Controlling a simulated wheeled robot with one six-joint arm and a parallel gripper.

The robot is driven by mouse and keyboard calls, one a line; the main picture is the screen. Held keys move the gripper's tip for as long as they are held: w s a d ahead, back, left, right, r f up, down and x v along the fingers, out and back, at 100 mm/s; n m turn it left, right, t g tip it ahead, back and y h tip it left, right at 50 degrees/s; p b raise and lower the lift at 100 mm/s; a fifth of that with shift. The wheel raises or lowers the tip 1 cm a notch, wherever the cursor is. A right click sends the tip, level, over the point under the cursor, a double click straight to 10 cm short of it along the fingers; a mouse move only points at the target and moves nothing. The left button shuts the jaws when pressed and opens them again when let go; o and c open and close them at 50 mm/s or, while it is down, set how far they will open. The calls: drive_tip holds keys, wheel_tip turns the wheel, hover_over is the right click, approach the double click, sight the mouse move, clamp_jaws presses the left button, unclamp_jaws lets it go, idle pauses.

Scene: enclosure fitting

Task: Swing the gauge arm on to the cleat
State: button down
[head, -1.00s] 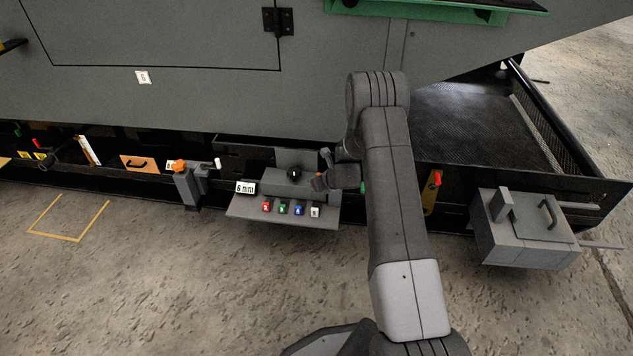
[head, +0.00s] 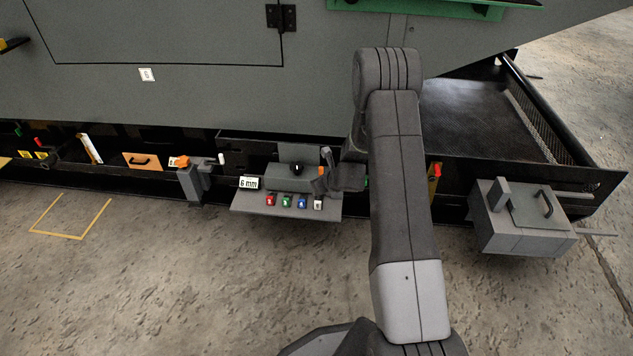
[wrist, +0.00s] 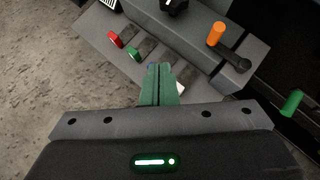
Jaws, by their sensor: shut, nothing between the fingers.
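A dark lever with an upright orange grip (wrist: 217,34) sits at the right end of a grey block (wrist: 190,35) in the wrist view. I cannot make out which part is the cleat. My gripper (wrist: 160,70), with green fingers, is shut and empty. In the wrist view it appears over the row of coloured tabs, left of and apart from the orange grip.
Red (wrist: 114,39) and green (wrist: 134,54) tabs line the shelf's front. A black knob (head: 297,168) is on the block. A green handle (wrist: 292,103) stands right of the shelf. A grey box (head: 520,220) juts out at right. The floor in front is clear.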

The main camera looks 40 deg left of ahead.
drive_tip(key=s+r, duration=0.1)
drive_tip(key=s+d+r, duration=0.1)
drive_tip(key=shift+s+d+r, duration=0.2)
drive_tip(key=shift+s+r, duration=0.15)
drive_tip(key=shift+w+f, duration=0.1)
